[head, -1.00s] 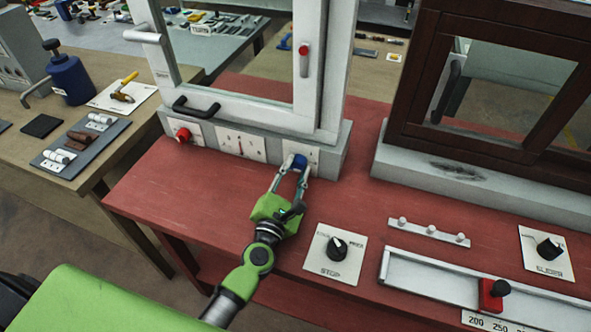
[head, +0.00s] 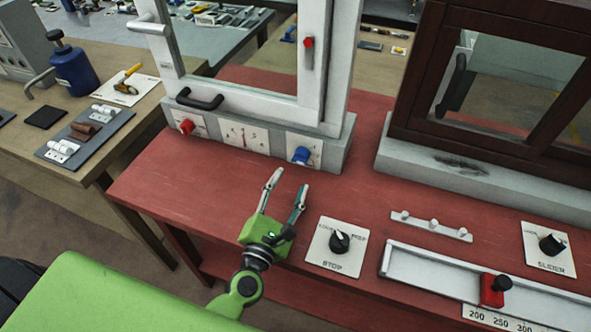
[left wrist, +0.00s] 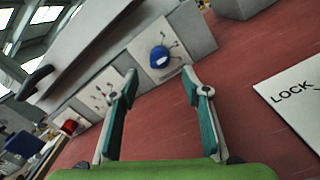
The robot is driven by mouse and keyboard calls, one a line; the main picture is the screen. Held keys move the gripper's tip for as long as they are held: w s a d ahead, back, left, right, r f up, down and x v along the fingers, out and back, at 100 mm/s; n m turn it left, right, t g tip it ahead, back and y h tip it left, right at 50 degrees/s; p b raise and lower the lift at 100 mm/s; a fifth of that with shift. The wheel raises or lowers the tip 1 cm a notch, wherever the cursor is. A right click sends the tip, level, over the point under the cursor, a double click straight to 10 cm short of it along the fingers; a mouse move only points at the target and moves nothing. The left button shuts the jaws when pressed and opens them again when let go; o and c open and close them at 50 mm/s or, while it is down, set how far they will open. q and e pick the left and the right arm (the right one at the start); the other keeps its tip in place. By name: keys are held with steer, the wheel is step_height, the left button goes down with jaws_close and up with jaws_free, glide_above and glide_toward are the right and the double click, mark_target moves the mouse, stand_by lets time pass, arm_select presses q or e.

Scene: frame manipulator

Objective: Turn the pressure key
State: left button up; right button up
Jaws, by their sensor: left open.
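A blue knob (head: 301,155) sits on a white plate on the grey base of the white window frame. It also shows in the left wrist view (left wrist: 159,57), ahead of and between the fingertips. Left of it is a gauge plate (head: 243,134), then a red knob (head: 186,126). My left gripper (head: 288,182) is open and empty over the red table, a short way in front of the blue knob and apart from it. Both its fingers (left wrist: 164,86) show spread in the left wrist view. Which knob is the pressure key cannot be read from the labels. My right gripper is not in view.
A slider rail (head: 430,275) with a red slider (head: 492,289) is further right. A brown window frame (head: 420,110) stands behind. The red table (head: 190,190) is clear left of the gripper.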

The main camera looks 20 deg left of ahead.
arm_select(q)
steer(key=shift+s, duration=2.15)
steer(key=shift+f, duration=0.1)
